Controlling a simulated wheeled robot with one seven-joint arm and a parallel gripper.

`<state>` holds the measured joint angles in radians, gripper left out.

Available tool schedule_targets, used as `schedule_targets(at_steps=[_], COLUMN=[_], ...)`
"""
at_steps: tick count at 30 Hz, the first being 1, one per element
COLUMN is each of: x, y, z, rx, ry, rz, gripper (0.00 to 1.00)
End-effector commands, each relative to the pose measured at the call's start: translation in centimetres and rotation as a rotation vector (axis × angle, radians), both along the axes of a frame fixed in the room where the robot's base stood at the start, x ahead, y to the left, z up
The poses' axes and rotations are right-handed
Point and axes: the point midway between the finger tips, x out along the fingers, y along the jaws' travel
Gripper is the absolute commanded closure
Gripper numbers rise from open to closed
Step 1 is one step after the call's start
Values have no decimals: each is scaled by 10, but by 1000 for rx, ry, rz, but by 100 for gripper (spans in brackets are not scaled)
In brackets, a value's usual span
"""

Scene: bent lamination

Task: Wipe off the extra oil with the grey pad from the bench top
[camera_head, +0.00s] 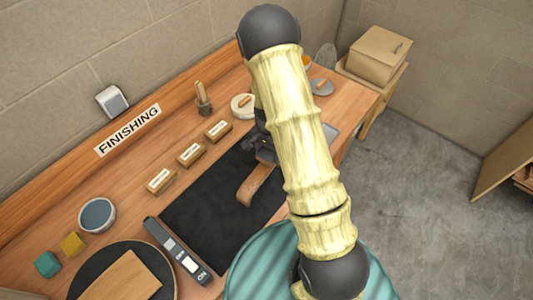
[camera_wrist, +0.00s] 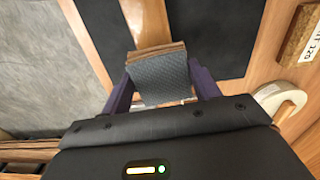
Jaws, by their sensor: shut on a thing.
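My gripper (camera_wrist: 162,92) shows in the wrist view with its purple fingers on both sides of a grey textured pad (camera_wrist: 160,76), shut on it. A brown layered edge shows just beyond the pad. A curved wooden strip (camera_wrist: 146,18) extends away from there over the dark mat; it also shows in the head view (camera_head: 252,186). I cannot tell whether the pad touches the strip. In the head view my arm hides most of the gripper and the pad. I cannot make out oil on the strip.
The dark mat (camera_head: 205,210) lies on the wooden bench top (camera_head: 130,207). Three labelled blocks (camera_head: 190,154), a brush in a cup (camera_head: 203,100) and a white ring (camera_head: 242,105) stand along the back. A tin (camera_head: 97,215), an ON/OFF box (camera_head: 178,253) and a round black plate (camera_head: 85,277) are at left.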

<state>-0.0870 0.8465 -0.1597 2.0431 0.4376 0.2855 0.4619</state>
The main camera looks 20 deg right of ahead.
Motion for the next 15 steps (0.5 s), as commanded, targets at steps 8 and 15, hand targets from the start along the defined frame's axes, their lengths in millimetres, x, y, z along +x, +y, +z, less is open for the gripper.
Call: schedule_targets(at_steps=[8,15], x=[0,0], y=[2,-2], z=[30,49], rx=[0,0], ry=[-1,-1], rz=[4,-5], gripper=[57,57])
